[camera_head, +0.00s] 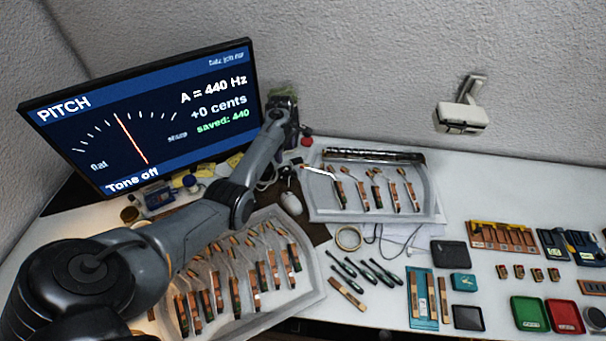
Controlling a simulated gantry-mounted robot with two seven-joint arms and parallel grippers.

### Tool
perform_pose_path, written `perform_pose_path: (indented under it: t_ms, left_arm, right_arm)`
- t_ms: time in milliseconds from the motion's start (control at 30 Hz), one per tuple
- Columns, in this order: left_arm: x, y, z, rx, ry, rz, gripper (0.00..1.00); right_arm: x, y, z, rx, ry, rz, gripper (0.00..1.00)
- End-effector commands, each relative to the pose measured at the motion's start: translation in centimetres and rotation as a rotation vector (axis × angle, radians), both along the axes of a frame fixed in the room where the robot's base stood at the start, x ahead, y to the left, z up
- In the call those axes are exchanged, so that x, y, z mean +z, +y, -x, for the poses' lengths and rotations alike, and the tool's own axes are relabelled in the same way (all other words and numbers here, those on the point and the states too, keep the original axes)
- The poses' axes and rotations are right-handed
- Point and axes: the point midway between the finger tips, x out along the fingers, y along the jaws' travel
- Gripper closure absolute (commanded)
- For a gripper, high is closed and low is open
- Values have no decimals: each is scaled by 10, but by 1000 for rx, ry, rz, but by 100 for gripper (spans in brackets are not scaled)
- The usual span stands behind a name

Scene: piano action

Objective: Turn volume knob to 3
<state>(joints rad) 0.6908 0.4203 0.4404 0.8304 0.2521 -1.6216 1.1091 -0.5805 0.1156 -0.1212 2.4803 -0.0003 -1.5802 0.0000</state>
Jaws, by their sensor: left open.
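My left arm reaches in from the lower left. Its gripper (290,112) is at the far side of the table, just right of the monitor's right edge, small and dark in the view. Its fingertips are hard to make out, and nothing shows held in it. I cannot make out a volume knob or its setting; a small red round part (307,142) lies just below the gripper, and I cannot tell what it is. The monitor (150,115) shows PITCH, A = 440 Hz, +0 cents, saved: 440 and Tone off. My right gripper is not in view.
A tray of hammer parts (318,300) lies beneath my left arm, and another tray (430,208) stands at the back. A mouse (289,203) sits near my forearm. Tools, a black box (449,254) and green and red trays (530,314) lie right. A wall lamp (462,118) hangs behind.

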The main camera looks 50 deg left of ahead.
Motion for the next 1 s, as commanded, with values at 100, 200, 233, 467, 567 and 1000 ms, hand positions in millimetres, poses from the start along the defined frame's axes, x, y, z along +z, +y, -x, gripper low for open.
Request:
perform_pose_path:
  t_ms: [100,200,233,467,567,1000]
  left_arm:
    - [-14,0,0,4,2,4,29]
    - [-30,0,0,1,2,3,29]
    - [-35,0,0,1,2,3,29]
    - [-73,0,1,1,2,3,29]
    - [-85,0,0,0,1,3,29]
    - [-102,0,0,-1,0,0,29]
  right_arm:
    - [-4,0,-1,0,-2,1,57]
    - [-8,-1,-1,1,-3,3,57]
    - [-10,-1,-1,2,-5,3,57]
    - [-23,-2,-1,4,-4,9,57]
    - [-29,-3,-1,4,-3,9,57]
    - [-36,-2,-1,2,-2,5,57]
